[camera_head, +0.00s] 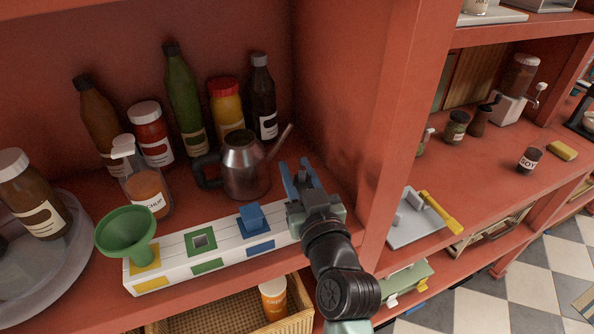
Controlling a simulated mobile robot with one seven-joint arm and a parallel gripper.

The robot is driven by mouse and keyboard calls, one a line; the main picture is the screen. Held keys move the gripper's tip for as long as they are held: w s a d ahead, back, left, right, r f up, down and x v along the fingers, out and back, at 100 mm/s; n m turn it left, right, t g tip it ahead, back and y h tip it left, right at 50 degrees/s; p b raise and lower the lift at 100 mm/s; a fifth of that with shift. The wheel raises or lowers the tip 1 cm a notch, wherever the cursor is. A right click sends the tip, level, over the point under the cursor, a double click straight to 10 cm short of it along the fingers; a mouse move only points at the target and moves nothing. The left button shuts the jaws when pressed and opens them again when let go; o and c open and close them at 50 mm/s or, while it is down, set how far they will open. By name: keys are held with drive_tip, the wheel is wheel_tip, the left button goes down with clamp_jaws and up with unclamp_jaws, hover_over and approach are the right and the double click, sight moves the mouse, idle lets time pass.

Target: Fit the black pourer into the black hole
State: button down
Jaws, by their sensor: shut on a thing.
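A long white board (172,275) lies along the shelf's front edge. It has yellow, green and blue marked places; the green one shows an open square hole (200,242). A green funnel (127,232) stands over the yellow place, and a blue piece (252,216) sits on the blue place. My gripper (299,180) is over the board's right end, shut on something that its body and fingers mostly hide. I cannot make out the black pourer clearly. The black hole is not visible; the board's right end is hidden behind my gripper.
A metal kettle (245,165) stands just left of my gripper, its spout pointing toward it. Several bottles and jars stand behind. A red upright divider (385,120) is close on the right. A wicker basket (212,318) sits below.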

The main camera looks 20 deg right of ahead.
sight(297, 186)
drive_tip(key=shift+f+b, duration=1.8)
drive_tip(key=shift+b, duration=0.25)
drive_tip(key=c, duration=0.5)
unclamp_jaws()
drive_tip(key=shift+s, duration=0.1)
drive_tip(key=shift+s+a+b, duration=0.2)
drive_tip(key=shift+s+b, duration=0.5)
drive_tip(key=shift+s, duration=1.45)
drive_tip(key=shift+s+a+b, duration=0.2)
drive_tip(key=shift+s+b, duration=0.55)
drive_tip(key=shift+s, duration=1.35)
drive_tip(key=shift+s+a+b, duration=0.2)
drive_tip(key=shift+s+b, duration=0.5)
drive_tip(key=shift+s, duration=1.45)
